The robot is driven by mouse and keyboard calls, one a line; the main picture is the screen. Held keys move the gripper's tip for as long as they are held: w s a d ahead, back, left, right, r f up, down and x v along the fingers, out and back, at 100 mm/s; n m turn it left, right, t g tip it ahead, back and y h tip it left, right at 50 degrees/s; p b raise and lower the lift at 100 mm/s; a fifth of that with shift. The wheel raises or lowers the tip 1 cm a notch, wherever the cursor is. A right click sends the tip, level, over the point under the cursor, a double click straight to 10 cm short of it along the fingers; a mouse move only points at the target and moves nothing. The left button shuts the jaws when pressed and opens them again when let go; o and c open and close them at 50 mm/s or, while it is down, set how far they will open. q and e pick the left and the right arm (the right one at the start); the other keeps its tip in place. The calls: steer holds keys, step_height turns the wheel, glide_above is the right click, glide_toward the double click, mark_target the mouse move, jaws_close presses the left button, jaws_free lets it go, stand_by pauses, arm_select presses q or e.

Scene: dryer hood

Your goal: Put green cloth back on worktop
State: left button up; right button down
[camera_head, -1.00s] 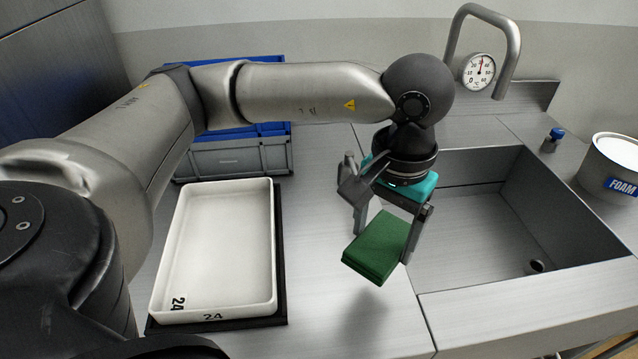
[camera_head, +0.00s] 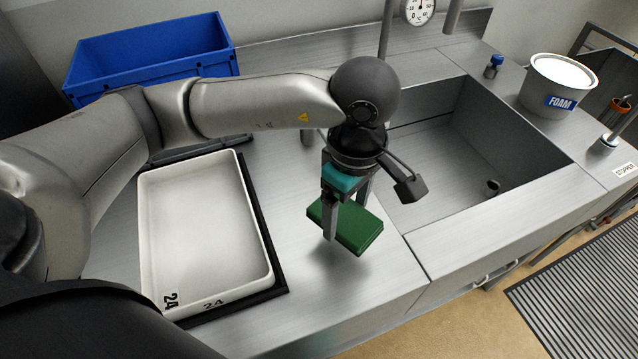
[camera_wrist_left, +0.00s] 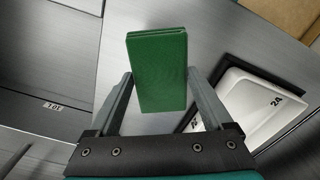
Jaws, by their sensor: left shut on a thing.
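The green cloth (camera_head: 358,232) is a folded, flat block between the fingers of my left gripper (camera_head: 347,222). The gripper is shut on it and holds it above the bare worktop (camera_head: 300,275), between the white tray and the sink; a soft shadow lies below. In the left wrist view the cloth (camera_wrist_left: 157,70) sticks out past the two fingers (camera_wrist_left: 158,95). My right gripper is not in view.
A white tray (camera_head: 200,185) marked 24 sits on a black mat on the left. A blue crate (camera_head: 150,57) stands behind. The open sink (camera_head: 450,150) lies to the right. A FOAM tub (camera_head: 556,88) and a blue-capped bottle (camera_head: 493,67) stand beyond it.

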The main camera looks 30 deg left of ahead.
mark_target(364, 236)
arm_select(q)
steer(key=n, duration=0.1)
steer(key=d+f+n, duration=0.1)
steer(key=n, duration=0.2)
steer(key=shift+s+d+f+n, duration=0.25)
steer(key=shift+s+d+n, duration=0.05)
steer(key=shift+s+n, duration=0.1)
steer(key=shift+s+d+f+n, duration=0.1)
steer(key=shift+d+f+n, duration=0.1)
steer(key=shift+n, duration=0.6)
steer(key=n, duration=0.2)
steer(key=d+f+n, duration=0.1)
steer(key=n, duration=0.1)
steer(key=shift+s+d+p, duration=0.1)
steer(key=shift+s+p, duration=0.25)
steer(key=shift+s+d+f+n, duration=0.1)
steer(key=shift+d+f+n, duration=0.05)
steer(key=shift+n, duration=0.4)
steer(key=shift+s+d+f+n, duration=0.1)
steer(key=shift+d+n, duration=0.05)
steer(key=shift+n, duration=0.4)
steer(key=w+a, duration=0.8)
steer(key=a, duration=0.1)
steer(key=w+a, duration=0.4)
steer(key=shift+a+p, duration=0.2)
steer(key=shift+p, duration=0.1)
steer(key=shift+f, duration=1.8)
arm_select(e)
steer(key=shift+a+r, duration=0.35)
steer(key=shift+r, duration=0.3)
